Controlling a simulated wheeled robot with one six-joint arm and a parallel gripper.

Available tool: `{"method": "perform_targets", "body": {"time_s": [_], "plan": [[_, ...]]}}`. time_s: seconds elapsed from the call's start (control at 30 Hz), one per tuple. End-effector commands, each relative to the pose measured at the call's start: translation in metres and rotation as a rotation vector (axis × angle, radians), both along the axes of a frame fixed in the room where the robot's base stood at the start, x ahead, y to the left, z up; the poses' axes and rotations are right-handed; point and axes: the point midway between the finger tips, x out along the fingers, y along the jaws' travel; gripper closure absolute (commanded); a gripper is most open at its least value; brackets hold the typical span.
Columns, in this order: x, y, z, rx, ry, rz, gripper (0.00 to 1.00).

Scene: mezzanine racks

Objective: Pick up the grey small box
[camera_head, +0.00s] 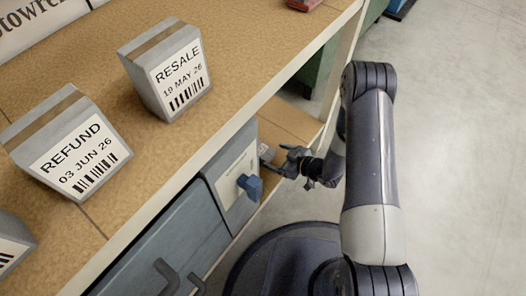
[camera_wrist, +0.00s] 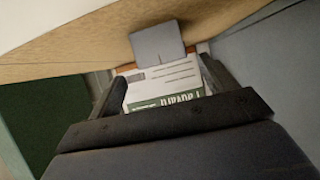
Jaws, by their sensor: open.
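Below the upper shelf, my gripper (camera_head: 279,158) reaches in from the right, over a strip of lower shelf. In the wrist view my gripper (camera_wrist: 165,86) is open, its two dark fingers apart. A small grey boxy thing (camera_wrist: 157,43) shows just beyond the fingertips against the brown board; it looks like the grey small box, but only part is visible. In the head view a small grey thing (camera_head: 265,152) lies at the fingertips. A white label with a green band (camera_wrist: 170,84) shows between the fingers. I cannot tell whether the fingers touch anything.
Grey boxes labelled RESALE (camera_head: 167,75) and REFUND (camera_head: 68,148) stand on the upper shelf (camera_head: 235,50), which overhangs my gripper. A green bin (camera_head: 318,68) is farther back. Open floor (camera_head: 450,140) lies right.

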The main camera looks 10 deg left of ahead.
Motion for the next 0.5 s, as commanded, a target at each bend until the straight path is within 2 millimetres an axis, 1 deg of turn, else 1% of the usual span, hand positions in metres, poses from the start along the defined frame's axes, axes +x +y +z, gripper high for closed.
{"method": "perform_targets", "body": {"time_s": [0.03,0.1,0.27,0.33,0.5], "plan": [[0.003,0.008,-0.007,0.000,-0.002,0.004,0.20],[0.006,0.015,-0.010,-0.001,0.000,0.001,0.20],[0.010,0.024,-0.015,-0.001,0.000,-0.001,0.20],[0.011,0.030,-0.019,-0.001,0.000,0.000,0.20],[0.016,0.051,-0.033,-0.002,-0.001,0.001,0.20]]}}
